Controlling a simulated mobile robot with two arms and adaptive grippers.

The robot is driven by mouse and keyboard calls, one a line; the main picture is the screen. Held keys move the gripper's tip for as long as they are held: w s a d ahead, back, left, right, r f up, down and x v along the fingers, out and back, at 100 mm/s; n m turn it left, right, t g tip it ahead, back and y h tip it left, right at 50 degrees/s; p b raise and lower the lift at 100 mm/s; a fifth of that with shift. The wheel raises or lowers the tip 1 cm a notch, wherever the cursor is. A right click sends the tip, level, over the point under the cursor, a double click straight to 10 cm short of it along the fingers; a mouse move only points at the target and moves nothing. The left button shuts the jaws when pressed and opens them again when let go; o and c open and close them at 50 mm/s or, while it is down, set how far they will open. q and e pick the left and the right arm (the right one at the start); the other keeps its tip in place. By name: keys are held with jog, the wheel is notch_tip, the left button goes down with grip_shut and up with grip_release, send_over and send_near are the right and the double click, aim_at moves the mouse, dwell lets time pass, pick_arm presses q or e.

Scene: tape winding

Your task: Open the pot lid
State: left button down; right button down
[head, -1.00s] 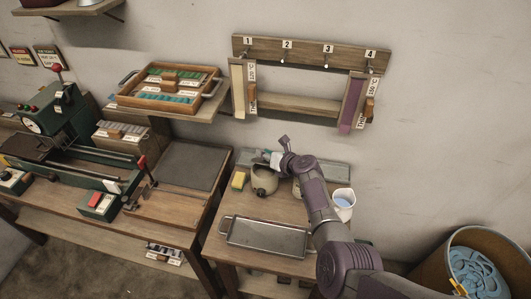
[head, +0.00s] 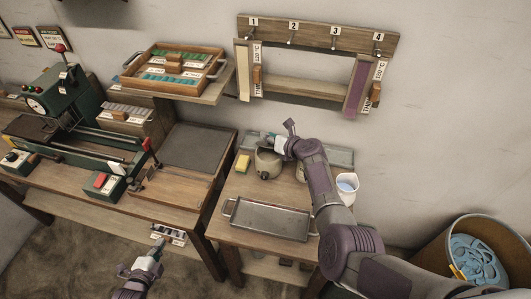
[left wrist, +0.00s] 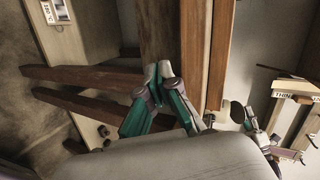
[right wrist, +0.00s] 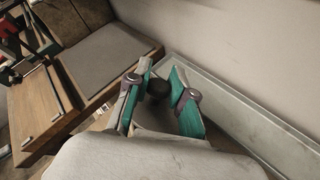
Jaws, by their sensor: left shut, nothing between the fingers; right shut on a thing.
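The small beige pot (head: 268,164) stands on the wooden side table, near its back. My right gripper (head: 270,141) is at the top of the pot. In the right wrist view my right gripper (right wrist: 158,75) is shut on the round dark lid knob (right wrist: 158,88). The rest of the lid is mostly hidden behind the gripper, so I cannot tell whether it is raised off the rim. My left gripper (head: 157,248) is low in front of the tables, away from the pot. In the left wrist view its fingertips (left wrist: 162,70) are together and empty.
A yellow sponge (head: 243,164) is left of the pot. A metal tray (head: 268,219) lies in front and a white cup of blue liquid (head: 346,187) stands to the right. A bin (head: 475,250) is at far right. The green machine (head: 62,103) is at left.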

pick_arm(q)
jog(key=w+d+r+m+t+h, duration=0.1)
jog(key=w+r+m, duration=0.1)
jog(key=r, duration=0.2)
jog(key=w+d+r+m+t+h, duration=0.1)
jog(key=w+r+m, duration=0.1)
jog(key=w+r, duration=0.1)
jog(key=w+d+r+m+t, duration=0.1)
jog(key=w+r+m, duration=0.1)
jog(key=r, duration=0.3)
jog(key=shift+w+d+r+m+h, duration=0.3)
jog(key=shift+m+h, duration=0.1)
jog(key=shift+m, duration=0.2)
jog(key=w+d+r+m+g, duration=0.3)
jog(key=d+m, duration=0.4)
jog(key=d, duration=0.8)
jog(key=w+d+r+m, duration=0.2)
jog(key=w+d+m, duration=0.35)
jog(key=d, duration=0.85)
jog(key=shift+m, duration=0.95)
jog(key=shift+x, duration=4.4)
